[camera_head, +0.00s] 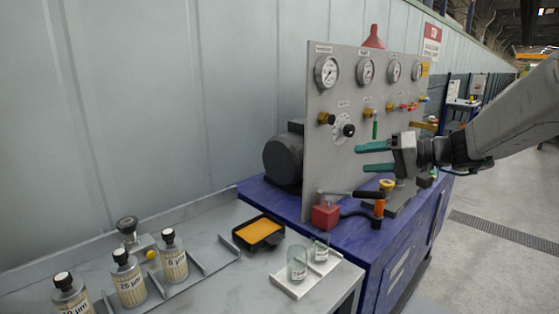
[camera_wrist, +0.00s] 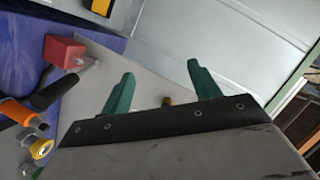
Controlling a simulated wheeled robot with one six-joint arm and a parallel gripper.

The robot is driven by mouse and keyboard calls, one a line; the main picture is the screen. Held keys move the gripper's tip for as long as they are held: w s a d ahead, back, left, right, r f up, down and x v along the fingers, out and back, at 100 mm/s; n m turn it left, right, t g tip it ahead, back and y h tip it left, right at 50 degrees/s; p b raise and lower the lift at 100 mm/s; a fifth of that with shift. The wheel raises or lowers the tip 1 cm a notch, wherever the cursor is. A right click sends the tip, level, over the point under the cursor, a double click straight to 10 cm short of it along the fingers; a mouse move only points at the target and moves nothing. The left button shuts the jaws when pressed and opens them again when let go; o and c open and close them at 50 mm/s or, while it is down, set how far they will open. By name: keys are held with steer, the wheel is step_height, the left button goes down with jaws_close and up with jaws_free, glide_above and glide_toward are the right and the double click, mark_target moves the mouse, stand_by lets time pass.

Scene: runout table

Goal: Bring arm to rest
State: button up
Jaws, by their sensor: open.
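My gripper (camera_head: 374,159) is open and empty, with two teal fingers pointing left in the head view. It hangs in front of the grey gauge panel (camera_head: 328,150), above the blue cabinet top. My arm reaches in from the right edge. In the wrist view, the two teal fingers of my gripper (camera_wrist: 160,88) stand wide apart with nothing between them. The grey panel lies behind them there.
Under my gripper are a red block (camera_head: 325,214) and an orange-and-black handle (camera_head: 379,207). Glass jars (camera_head: 297,264), an orange-filled tray (camera_head: 259,232) and labelled bottles (camera_head: 129,282) stand on the grey table at left. Floor is clear at right.

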steer(key=s+a+f+g+h, duration=0.2)
steer(key=s+g+h, duration=0.1)
steer(key=s, duration=0.8)
steer(key=s+a+f+g+h, duration=0.1)
steer(key=s+a+g+h, duration=0.15)
steer(key=s, duration=0.85)
steer(key=s+d+f+h, duration=0.2)
steer(key=s+d+h, duration=0.2)
steer(key=s, duration=0.3)
steer(key=s+d+f+m+h, duration=0.1)
steer(key=s+d+f+h, duration=0.2)
steer(key=s+d, duration=0.2)
steer(key=s, duration=0.3)
steer(key=shift+h, duration=0.35)
steer(key=shift+f+g, duration=0.1)
steer(key=shift+g, duration=0.15)
